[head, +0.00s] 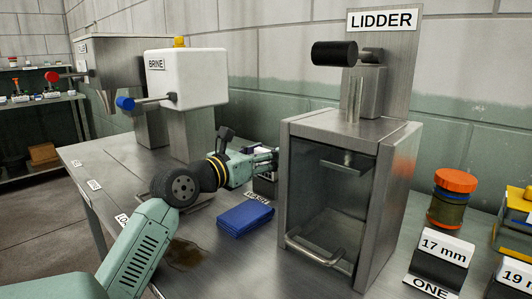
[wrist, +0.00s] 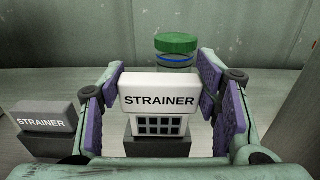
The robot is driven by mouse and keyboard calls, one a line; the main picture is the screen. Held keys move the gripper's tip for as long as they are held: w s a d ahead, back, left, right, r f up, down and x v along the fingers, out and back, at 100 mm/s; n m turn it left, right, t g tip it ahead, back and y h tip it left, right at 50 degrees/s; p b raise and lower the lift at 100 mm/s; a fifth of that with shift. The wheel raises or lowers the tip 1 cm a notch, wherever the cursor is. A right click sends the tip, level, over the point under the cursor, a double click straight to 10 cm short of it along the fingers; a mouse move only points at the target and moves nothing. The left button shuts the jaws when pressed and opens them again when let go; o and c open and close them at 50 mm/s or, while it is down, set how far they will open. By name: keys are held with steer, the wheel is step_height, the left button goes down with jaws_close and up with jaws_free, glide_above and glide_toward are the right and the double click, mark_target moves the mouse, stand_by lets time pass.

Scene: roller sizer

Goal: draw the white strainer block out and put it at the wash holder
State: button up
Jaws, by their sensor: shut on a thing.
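The white strainer block (wrist: 160,97), lettered STRAINER, is in the wrist view, with a grid of dark openings in its lower part. My gripper (wrist: 163,88) has its purple pads on both sides of it and is shut on it. A dark block or holder (wrist: 158,147) is directly below; I cannot tell whether the strainer still touches it. In the head view my gripper (head: 268,158) is left of the lidder, above a dark holder (head: 265,186). A small label (head: 257,197) in front of that holder is hard to read.
A grey block (wrist: 45,120) also lettered STRAINER stands at left, and a green-lidded jar (wrist: 176,50) behind. The lidder cabinet (head: 335,190) is close on the right. A folded blue cloth (head: 245,218) lies in front. The brine machine (head: 187,80) stands at back left.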

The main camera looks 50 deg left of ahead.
steer(key=shift+w+f, duration=0.35)
steer(key=shift+f, duration=0.15)
steer(key=shift+a, duration=0.1)
steer(key=shift+w+a+p, duration=0.1)
steer(key=shift+w+p, duration=0.15)
steer(key=shift+p, duration=0.25)
steer(key=shift+w+f+g, duration=0.1)
steer(key=shift+g, duration=0.2)
steer(key=shift+c, duration=1.2)
